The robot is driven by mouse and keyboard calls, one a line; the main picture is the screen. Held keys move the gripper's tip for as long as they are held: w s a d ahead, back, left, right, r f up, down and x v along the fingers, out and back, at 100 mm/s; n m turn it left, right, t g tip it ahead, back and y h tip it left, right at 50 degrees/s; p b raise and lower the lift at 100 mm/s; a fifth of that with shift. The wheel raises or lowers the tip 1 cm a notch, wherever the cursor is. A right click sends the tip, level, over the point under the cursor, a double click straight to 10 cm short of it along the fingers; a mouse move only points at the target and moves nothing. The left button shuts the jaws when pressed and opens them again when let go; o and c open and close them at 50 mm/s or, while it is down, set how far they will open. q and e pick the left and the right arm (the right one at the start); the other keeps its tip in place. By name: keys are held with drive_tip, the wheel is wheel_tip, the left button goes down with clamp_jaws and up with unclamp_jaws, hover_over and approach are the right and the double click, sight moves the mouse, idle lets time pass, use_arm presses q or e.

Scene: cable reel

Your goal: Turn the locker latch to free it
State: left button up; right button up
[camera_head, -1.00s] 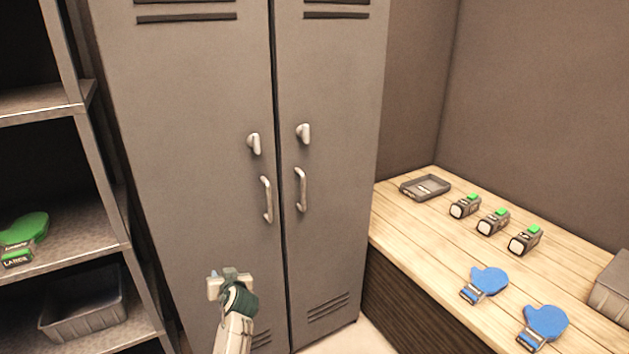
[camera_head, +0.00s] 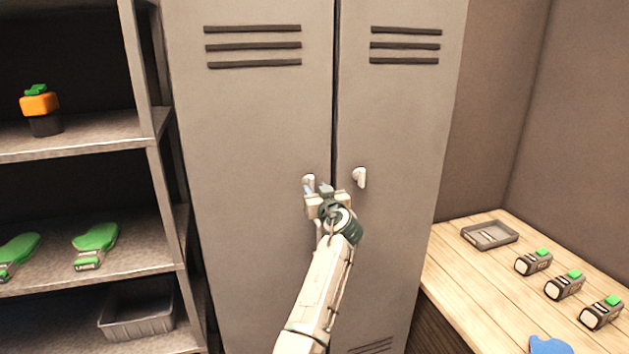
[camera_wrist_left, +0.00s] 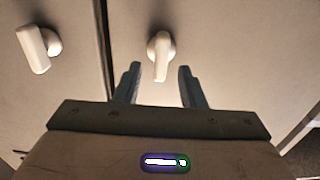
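The grey locker (camera_head: 255,120) has two closed doors. Each carries a small pale latch near the centre seam: the left-hand latch (camera_head: 309,180) and the right-hand latch (camera_head: 360,177). My left gripper (camera_head: 323,192) is in front of the doors at latch height and overlaps the lower part of the left-hand latch in the head view. In the left wrist view the fingers (camera_wrist_left: 160,84) are apart and empty, with the right-hand latch (camera_wrist_left: 161,50) ahead in the gap between them, its lever pointing down. The left-hand latch (camera_wrist_left: 37,48) is off to the left. My right gripper is not in view.
Metal shelves (camera_head: 75,138) stand at left with green items and a grey bin (camera_head: 138,312). A wooden table (camera_head: 470,265) at right holds a small tray (camera_head: 489,235), several devices with green tops and a blue item (camera_head: 549,345).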

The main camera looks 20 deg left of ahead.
sight(312, 185)
use_arm(q)
drive_tip(key=shift+x, duration=1.1)
drive_tip(key=shift+w+a+r+p, duration=0.1)
drive_tip(key=shift+w+a+p, duration=0.2)
drive_tip(key=shift+p, duration=0.05)
drive_tip(key=shift+w, duration=0.1)
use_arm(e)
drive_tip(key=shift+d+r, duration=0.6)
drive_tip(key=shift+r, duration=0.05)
use_arm(q)
clamp_jaws()
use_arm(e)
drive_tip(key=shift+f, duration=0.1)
